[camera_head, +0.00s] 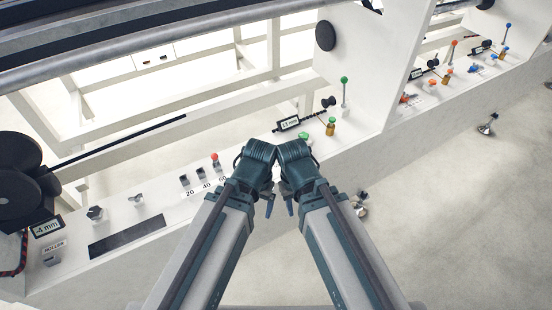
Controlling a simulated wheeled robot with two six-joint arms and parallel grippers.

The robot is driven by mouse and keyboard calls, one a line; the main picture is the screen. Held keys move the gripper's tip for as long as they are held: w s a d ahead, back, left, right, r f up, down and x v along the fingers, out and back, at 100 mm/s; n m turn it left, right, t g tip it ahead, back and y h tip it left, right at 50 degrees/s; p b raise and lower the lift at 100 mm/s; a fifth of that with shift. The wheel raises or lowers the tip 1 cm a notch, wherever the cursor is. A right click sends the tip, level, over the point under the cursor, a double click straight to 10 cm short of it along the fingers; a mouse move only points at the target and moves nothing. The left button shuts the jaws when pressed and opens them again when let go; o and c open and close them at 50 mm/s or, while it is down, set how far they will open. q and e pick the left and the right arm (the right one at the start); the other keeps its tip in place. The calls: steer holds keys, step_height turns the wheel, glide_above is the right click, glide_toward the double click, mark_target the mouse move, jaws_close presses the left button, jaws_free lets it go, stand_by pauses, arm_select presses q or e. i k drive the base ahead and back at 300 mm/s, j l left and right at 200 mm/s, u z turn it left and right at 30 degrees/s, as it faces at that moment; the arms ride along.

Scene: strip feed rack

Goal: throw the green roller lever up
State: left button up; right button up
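A lever with a green ball knob (344,80) stands upright on the white rack ledge, right of the middle, beside the upright white panel. A lower green knob (305,136) sits closer to my arms, partly hidden by the right one. My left gripper (269,207) and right gripper (290,207) are mostly hidden by my folded wrists; only small tips show below. The wrists are close together at the ledge's front edge, left of and below the upright lever, apart from it. I cannot tell whether either gripper is open or shut. I see nothing held.
A display reading 13 mm (289,123), a black knob (328,102) and a yellow-brown fitting (331,127) are near the lever. A red-knobbed lever (215,158) stands left. The white panel (355,55) rises behind. More coloured levers line the right side. Open floor (450,210) lies front right.

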mark_target(344, 80)
steer(key=i+l+z, duration=0.1)
steer(key=i+l, duration=0.35)
steer(key=i+l+z, duration=0.1)
steer(key=i+l, duration=0.3)
steer(key=i, duration=0.2)
